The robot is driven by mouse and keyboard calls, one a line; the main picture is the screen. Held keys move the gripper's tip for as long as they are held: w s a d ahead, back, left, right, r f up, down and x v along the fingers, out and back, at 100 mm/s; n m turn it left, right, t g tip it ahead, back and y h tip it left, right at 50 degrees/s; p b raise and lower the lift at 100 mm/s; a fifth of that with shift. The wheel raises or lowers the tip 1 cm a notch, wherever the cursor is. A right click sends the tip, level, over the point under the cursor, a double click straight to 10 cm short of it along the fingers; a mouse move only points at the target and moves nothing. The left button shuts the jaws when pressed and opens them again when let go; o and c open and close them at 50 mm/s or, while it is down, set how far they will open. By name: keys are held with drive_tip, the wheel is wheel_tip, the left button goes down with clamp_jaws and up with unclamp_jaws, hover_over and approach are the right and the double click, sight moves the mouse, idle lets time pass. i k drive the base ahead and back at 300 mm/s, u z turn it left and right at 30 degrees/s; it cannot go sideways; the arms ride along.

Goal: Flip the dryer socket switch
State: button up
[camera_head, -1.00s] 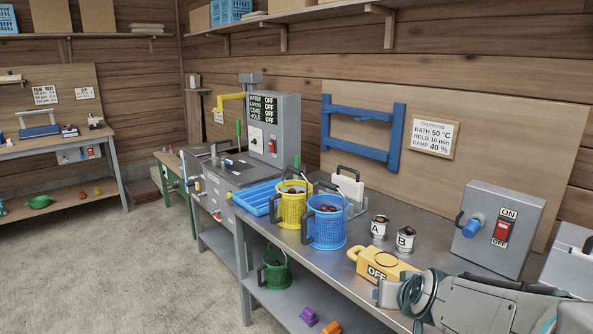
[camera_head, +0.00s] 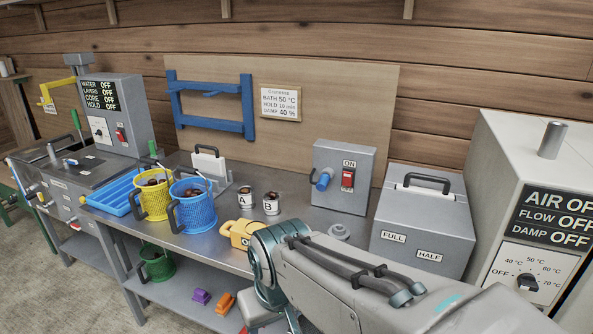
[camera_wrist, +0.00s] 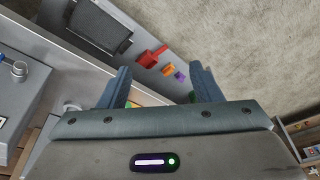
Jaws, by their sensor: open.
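A grey socket box (camera_head: 325,160) stands at the back of the bench in the head view. A red switch (camera_head: 348,179) is on its front, with ON above it; the label below is hard to read, and I cannot tell which way the switch is set. A blue plug (camera_head: 323,181) sits in the box left of the switch. My gripper (camera_wrist: 162,78) is open and empty in the wrist view, pointing down past the bench edge. In the head view my arm covers the front of the bench, and my fingers cannot be made out. The wrist view does not show the switch.
Yellow (camera_head: 153,201) and blue (camera_head: 194,209) baskets stand left, near cups A (camera_head: 245,197) and B (camera_head: 271,204). A yellow device (camera_head: 236,233) is partly behind my arm. A FULL/HALF box (camera_head: 423,222) and the dryer (camera_head: 497,150), reading AIR OFF, stand right.

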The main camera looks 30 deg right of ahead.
sight(347, 176)
drive_tip(key=u, duration=1.65)
drive_tip(key=k, duration=1.1)
drive_tip(key=z, duration=1.6)
drive_tip(key=i, duration=0.5)
drive_tip(key=u, duration=0.05)
